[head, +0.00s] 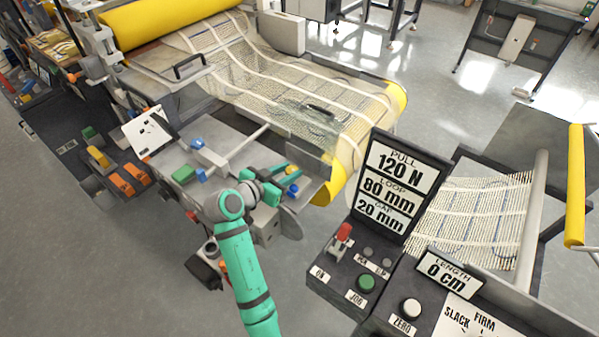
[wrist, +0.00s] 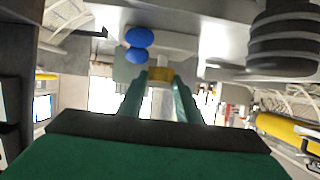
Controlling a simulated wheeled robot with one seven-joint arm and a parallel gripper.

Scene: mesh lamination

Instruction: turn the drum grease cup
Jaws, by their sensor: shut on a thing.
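A small brass-coloured cup, which looks like the drum grease cup (wrist: 160,72), sits between my fingertips in the wrist view, below a grey machine part. My gripper (wrist: 160,82) is shut on it, one teal finger on each side. In the head view my gripper (head: 290,173) reaches to the end of the machine near the yellow roller, and the cup is mostly hidden by the fingers. A pale stem shows below the cup between the fingers. I cannot tell how far the cup is turned.
Blue knobs (wrist: 138,40) are close to the left of my fingers, and a dark ribbed cylinder (wrist: 283,40) is to the right. The laminating machine carries mesh (head: 300,85) toward a yellow roller (head: 340,170). A control console (head: 365,260) stands right of my arm.

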